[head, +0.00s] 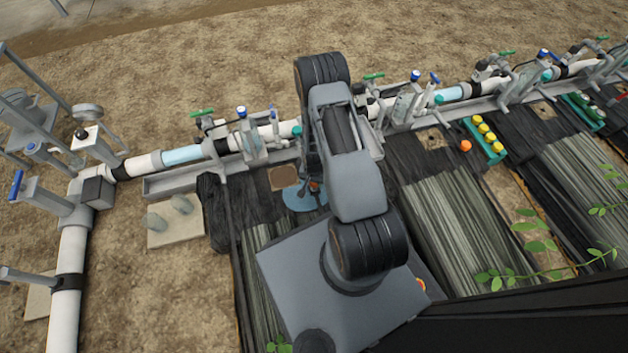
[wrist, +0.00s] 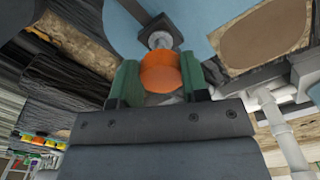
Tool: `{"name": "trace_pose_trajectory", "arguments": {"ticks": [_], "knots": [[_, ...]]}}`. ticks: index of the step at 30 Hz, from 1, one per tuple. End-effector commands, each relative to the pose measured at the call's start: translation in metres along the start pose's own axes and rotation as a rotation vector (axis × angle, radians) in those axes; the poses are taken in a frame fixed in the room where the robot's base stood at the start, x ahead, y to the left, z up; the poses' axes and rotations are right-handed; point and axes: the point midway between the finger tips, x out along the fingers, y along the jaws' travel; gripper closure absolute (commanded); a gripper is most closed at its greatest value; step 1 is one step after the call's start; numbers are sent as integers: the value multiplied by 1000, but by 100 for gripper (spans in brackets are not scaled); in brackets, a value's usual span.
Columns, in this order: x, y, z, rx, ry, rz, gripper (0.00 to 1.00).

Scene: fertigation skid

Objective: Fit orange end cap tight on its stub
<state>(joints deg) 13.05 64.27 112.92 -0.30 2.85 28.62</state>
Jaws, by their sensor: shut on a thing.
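My gripper (wrist: 157,82) has green fingers shut on the orange end cap (wrist: 160,72), one on each side of it. The cap shows as a round orange piece between the fingertips. Just beyond it in the wrist view is a grey round fitting (wrist: 160,38), possibly the stub. I cannot tell whether the cap touches it or sits on it. In the head view my arm covers most of this spot; only a small bit of orange shows beside it, over a light blue round patch (head: 298,197).
A green tray (head: 487,153) with several yellow caps lies to the right, with an orange round piece (head: 465,146) beside it. The white pipe line (head: 182,155) with valves runs behind my arm. A brown patch (wrist: 265,35) lies near the gripper. Leafy plants (head: 535,246) stand at lower right.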

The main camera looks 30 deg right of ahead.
Motion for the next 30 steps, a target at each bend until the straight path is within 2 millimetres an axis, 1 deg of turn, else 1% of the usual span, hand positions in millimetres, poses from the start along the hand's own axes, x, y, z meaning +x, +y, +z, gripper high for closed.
{"name": "trace_pose_trajectory", "arguments": {"ticks": [17,30], "knots": [[3,0,0,1,0,0,81],[10,0,5,1,0,0,81]]}}
